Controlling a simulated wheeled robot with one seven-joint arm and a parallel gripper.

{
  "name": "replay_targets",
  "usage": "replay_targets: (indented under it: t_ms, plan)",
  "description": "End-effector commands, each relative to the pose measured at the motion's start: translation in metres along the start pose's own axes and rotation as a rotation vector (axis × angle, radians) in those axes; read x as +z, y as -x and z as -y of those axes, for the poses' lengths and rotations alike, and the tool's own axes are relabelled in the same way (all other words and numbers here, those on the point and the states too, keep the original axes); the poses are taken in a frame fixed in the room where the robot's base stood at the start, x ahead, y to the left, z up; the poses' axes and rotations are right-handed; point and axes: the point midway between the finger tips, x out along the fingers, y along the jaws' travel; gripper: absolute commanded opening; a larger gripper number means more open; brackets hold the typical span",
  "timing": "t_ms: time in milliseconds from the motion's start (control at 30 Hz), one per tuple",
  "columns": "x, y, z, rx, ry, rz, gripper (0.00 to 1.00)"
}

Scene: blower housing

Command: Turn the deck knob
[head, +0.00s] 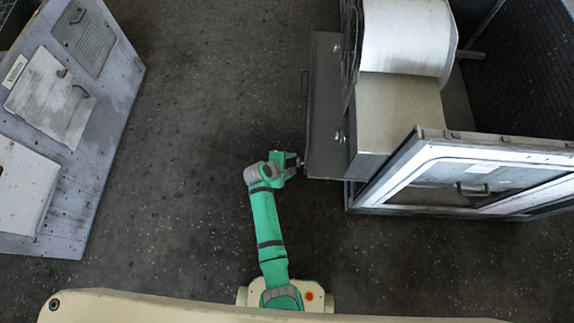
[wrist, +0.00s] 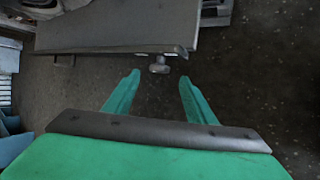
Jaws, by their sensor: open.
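The deck (head: 323,110) is a dark grey plate along the left side of the blower housing. In the wrist view the deck (wrist: 110,33) spans the top, its front edge facing me. A small rounded grey knob (wrist: 159,67) sticks out from that edge near its right end. My gripper (wrist: 158,81) is open, with a green finger on either side of the knob's line. The knob appears just beyond the fingertips, roughly centred; I cannot tell the exact gap. In the head view my gripper (head: 296,164) is at the deck's lower left corner, and the knob is hard to make out there.
The blower housing (head: 402,115) stands at the right, with a white-framed panel (head: 470,185) in front of it. A worn grey cabinet panel (head: 95,110) with hatches is at the far left. The dark floor (head: 210,90) between them is clear.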

Motion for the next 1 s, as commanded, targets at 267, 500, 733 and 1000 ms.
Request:
replay_targets:
  t_ms: [267,500,733,1000]
  plan:
    - [0.001,0.035,-0.001,0.001,-0.002,0.001,0.50]
    - [0.002,0.040,0.000,-0.001,-0.003,0.002,0.50]
    - [0.004,0.039,0.000,-0.003,-0.007,0.005,0.50]
    - [0.002,0.040,0.002,-0.001,-0.008,-0.001,0.50]
